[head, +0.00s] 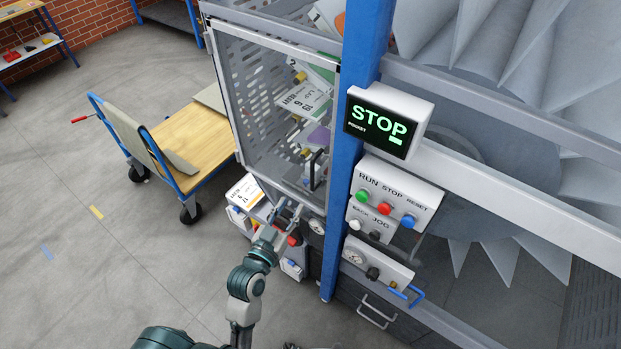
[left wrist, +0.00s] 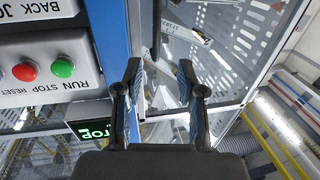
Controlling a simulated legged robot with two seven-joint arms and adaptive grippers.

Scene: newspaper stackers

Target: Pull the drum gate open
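The drum gate (head: 262,118) is a clear, grey-framed panel left of the blue post; it looks closed. Its black upright handle (head: 315,170) is near the panel's lower right edge, and a dark bar that looks like this handle shows in the left wrist view (left wrist: 156,30). My left gripper (head: 289,210) is below and slightly left of the handle, apart from it in the head view. In the left wrist view its two fingers (left wrist: 161,80) are spread, with nothing gripped between them. My right gripper is not in view.
The blue post (head: 350,150) stands right of the gate, carrying a STOP display (head: 384,121) and a button panel (head: 385,205). Gauges and small parts sit below the gate. A wooden-topped cart (head: 190,135) stands to the left, with open floor in front of it.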

